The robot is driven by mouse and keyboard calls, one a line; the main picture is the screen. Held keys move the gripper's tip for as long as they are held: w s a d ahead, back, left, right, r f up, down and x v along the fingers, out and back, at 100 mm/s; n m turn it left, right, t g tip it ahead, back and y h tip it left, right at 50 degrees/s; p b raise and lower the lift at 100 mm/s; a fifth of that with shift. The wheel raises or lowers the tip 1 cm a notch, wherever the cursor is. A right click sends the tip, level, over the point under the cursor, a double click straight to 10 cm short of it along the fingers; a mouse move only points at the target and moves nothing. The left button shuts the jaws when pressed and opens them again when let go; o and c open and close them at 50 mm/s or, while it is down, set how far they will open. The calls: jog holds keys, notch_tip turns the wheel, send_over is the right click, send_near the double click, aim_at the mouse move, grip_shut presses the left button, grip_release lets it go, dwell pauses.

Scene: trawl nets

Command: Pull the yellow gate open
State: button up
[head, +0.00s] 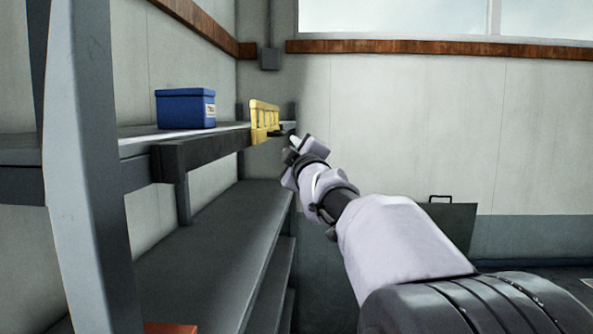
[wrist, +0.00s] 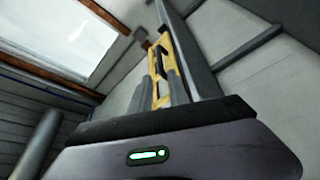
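The yellow gate (head: 265,118) stands at the far end of the upper shelf, at its aisle edge. In the wrist view the yellow gate (wrist: 168,50) is straight ahead and carries a black bar handle (wrist: 161,58). My gripper (head: 286,137) is just right of the gate in the head view, at the level of its lower part. In the wrist view the two grey fingers of my gripper (wrist: 164,86) are apart, with yellow gate and the handle's lower end showing between them. Whether the fingers touch the handle cannot be told.
A blue box (head: 186,108) with a label sits on the upper shelf (head: 140,137), left of the gate. A grey upright (head: 85,170) stands close at the left. Lower shelves (head: 215,250) run beneath. A dark panel with a handle (head: 450,222) is behind my arm. Open wall lies right.

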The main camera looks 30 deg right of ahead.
jog(key=v, duration=0.4)
jog(key=shift+b, duration=0.35)
jog(key=shift+s, duration=0.1)
jog(key=s+a+f+m+g+y+b, duration=0.2)
jog(key=s+a+f+b, duration=0.6)
jog(key=f, duration=1.4)
jog(key=s+a+f+m+g+y+b, duration=0.3)
jog(key=s+a+f+m+g+b, duration=0.3)
jog(key=s+f+b, duration=0.6)
jog(key=s+a+f+m+g+y+b, duration=0.2)
jog(key=s+a+f+m+g+b, duration=0.3)
jog(key=f, duration=2.8)
jog(key=s+a+b, duration=0.5)
jog(key=s, duration=0.4)
jog(key=shift+a+g+y, duration=0.3)
jog(key=shift+a+g, duration=0.05)
jog(key=shift+g, duration=0.05)
jog(key=shift+r, duration=0.1)
